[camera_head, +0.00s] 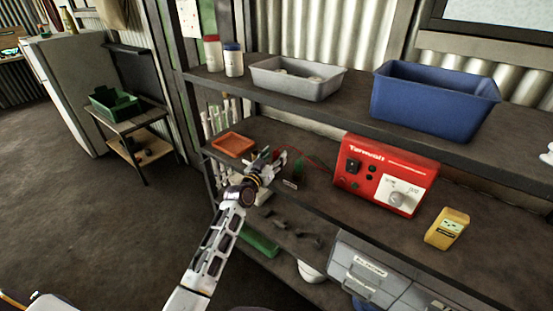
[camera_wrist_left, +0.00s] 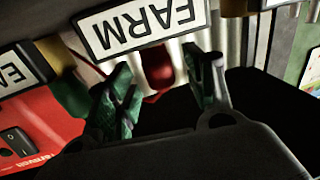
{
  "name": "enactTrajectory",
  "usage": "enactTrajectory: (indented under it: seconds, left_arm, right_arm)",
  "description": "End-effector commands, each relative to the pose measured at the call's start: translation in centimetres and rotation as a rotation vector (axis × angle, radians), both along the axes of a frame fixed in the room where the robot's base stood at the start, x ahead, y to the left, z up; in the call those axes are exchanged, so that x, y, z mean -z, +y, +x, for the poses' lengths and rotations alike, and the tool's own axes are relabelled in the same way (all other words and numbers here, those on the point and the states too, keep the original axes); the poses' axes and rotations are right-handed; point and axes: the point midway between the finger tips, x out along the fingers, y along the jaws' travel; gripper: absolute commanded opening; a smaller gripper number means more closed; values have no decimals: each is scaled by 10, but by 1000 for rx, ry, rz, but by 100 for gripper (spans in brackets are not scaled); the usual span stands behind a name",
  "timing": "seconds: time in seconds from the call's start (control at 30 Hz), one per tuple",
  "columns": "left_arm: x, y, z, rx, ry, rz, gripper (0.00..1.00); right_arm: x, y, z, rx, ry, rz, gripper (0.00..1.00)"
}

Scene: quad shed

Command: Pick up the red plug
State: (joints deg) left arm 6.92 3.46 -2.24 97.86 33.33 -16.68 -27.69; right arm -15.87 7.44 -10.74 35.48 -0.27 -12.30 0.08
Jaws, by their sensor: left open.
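In the head view my left gripper (camera_head: 264,163) reaches the middle shelf, between the orange tray and the red unit. The plug is largely hidden there by the gripper. My right gripper is not in view.
A green plug (camera_head: 299,168) is close by. The upper shelf holds a grey tray (camera_head: 297,91) and a blue bin (camera_head: 432,108).

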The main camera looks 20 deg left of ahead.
Motion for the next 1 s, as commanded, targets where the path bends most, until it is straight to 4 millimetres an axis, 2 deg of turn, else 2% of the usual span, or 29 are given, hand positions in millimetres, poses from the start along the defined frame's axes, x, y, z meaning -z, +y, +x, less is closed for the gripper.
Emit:
enactTrajectory:
  seconds: [0.3, 0.83, 1.0]
  left_arm:
    - [0, -4, 20, 0, 0, 0, 53]
    - [0, -4, 21, 0, 0, 0, 53]
    - [0, -4, 21, 0, 0, 0, 31]
  right_arm:
    - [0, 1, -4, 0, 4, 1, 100]
    - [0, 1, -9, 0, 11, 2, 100]
    - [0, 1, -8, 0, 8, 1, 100]
